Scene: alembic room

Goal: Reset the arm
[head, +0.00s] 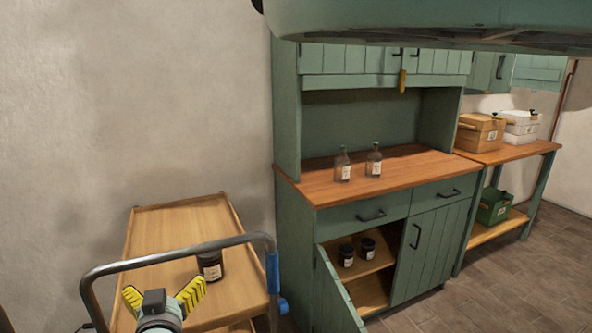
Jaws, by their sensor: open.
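My gripper (163,288) shows at the bottom left in the head view. Its two yellow ribbed fingers are spread apart, with nothing between them. It is in front of a wooden trolley (185,225) with a dark bent metal handle. A dark jar with a white label (211,266) stands on the trolley top, right of my gripper and apart from it. The rest of my arm is mostly out of view.
A green cupboard (352,225) stands right of the trolley, its lower left door (338,295) open, with two dark jars inside. Two glass bottles (358,165) stand on its wooden counter. A side table (510,152) with boxes is further right. Floor is free at the lower right.

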